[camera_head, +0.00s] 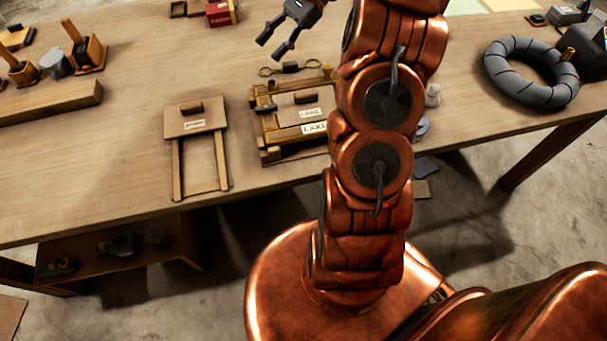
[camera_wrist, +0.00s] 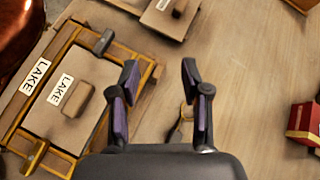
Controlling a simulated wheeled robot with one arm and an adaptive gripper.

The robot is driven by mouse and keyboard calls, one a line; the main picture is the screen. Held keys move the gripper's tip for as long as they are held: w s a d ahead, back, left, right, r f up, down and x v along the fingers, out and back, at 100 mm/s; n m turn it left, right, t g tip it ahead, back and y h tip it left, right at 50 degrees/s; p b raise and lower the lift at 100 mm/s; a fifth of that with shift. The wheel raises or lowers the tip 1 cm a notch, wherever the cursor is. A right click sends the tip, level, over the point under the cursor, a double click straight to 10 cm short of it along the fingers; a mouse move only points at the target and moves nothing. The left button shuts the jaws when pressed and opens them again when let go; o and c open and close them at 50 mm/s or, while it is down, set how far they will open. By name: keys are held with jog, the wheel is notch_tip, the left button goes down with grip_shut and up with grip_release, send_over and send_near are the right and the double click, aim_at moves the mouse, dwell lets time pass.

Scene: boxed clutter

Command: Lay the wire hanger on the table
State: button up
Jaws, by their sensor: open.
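A thin wire piece with curled ends and a dark block at its middle (camera_head: 290,68) lies on the table just behind the yellow-edged box; it may be the wire hanger, but it is too small to be sure. My gripper (camera_head: 274,44) is open above the table, behind and left of that piece. In the wrist view, my open gripper (camera_wrist: 160,72) has nothing between its fingertips. A small brass-coloured part (camera_wrist: 186,112) shows beside the right finger, mostly hidden by the gripper; I cannot tell what it belongs to.
The yellow-edged box (camera_head: 262,128) with LAKE labels stands near the table's front edge. A wooden panel on two legs (camera_head: 195,125) lies left of it. A red box (camera_head: 221,13) is at the back. A dark ring (camera_head: 496,66) lies right. Bare table (camera_head: 130,110) shows at left.

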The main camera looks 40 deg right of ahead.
jog(key=s+a+r+n+g+h, duration=0.3)
jog(key=s+a+n+h, duration=0.35)
jog(key=s+a, duration=0.75)
jog(key=s+f+n+h, duration=0.2)
jog(key=s+n, duration=0.3)
jog(key=s, duration=0.4)
jog(key=s+a+f+n+h, duration=0.1)
jog(key=s+n, duration=0.3)
jog(key=s, duration=0.4)
jog(key=shift+s+a+f+n+h, duration=0.25)
jog(key=shift+s+f+n+h, duration=0.2)
jog(key=shift+h, duration=0.3)
